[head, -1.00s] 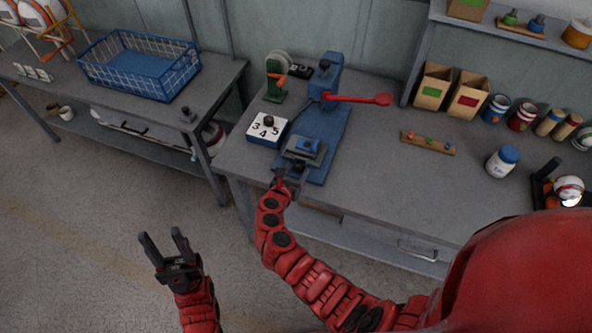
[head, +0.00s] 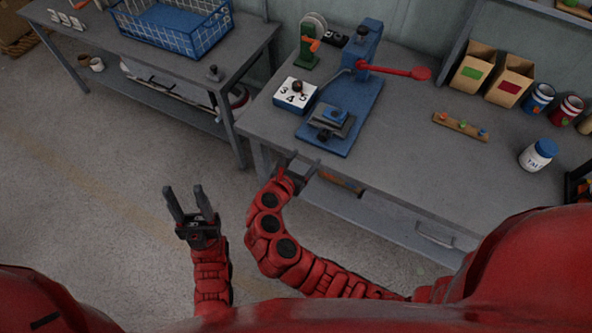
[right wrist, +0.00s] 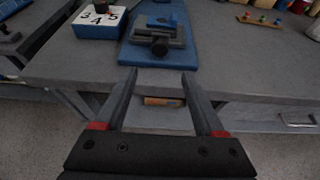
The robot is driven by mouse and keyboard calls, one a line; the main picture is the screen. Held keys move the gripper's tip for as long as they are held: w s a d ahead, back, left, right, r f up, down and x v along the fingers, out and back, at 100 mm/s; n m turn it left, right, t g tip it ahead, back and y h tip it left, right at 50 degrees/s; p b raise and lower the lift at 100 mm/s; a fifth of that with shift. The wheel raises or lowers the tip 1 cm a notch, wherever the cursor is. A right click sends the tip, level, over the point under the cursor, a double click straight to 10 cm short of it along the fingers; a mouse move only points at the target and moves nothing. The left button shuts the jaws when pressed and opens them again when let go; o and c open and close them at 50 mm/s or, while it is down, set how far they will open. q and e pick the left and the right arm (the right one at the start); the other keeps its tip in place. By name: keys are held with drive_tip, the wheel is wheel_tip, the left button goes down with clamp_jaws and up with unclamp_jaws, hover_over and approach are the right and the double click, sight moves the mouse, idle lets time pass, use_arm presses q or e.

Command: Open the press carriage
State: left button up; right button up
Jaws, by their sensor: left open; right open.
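The press (head: 368,65) stands on a long blue base plate (head: 357,108) on the workbench, with a red lever (head: 408,72) pointing right. Its carriage (head: 333,122), dark plates with a blue block on top, sits near the front end of the base, forward of the column. In the right wrist view the carriage (right wrist: 160,30) shows a dark round knob (right wrist: 159,47) on its front. My right gripper (head: 305,160) is open and empty at the bench's front edge, its fingers (right wrist: 158,73) pointing at the knob but apart from it. My left gripper (head: 184,190) is open and empty over the floor.
A white-topped box with numbers (head: 295,93) stands left of the press, a green device (head: 310,45) behind it. A wooden strip with coloured knobs (head: 460,127) and a white jar (head: 538,154) lie to the right. The bench between press and strip is clear.

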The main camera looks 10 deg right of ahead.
drive_tip(key=v, duration=0.5)
drive_tip(key=shift+a+b, duration=0.1)
drive_tip(key=shift+b, duration=0.2)
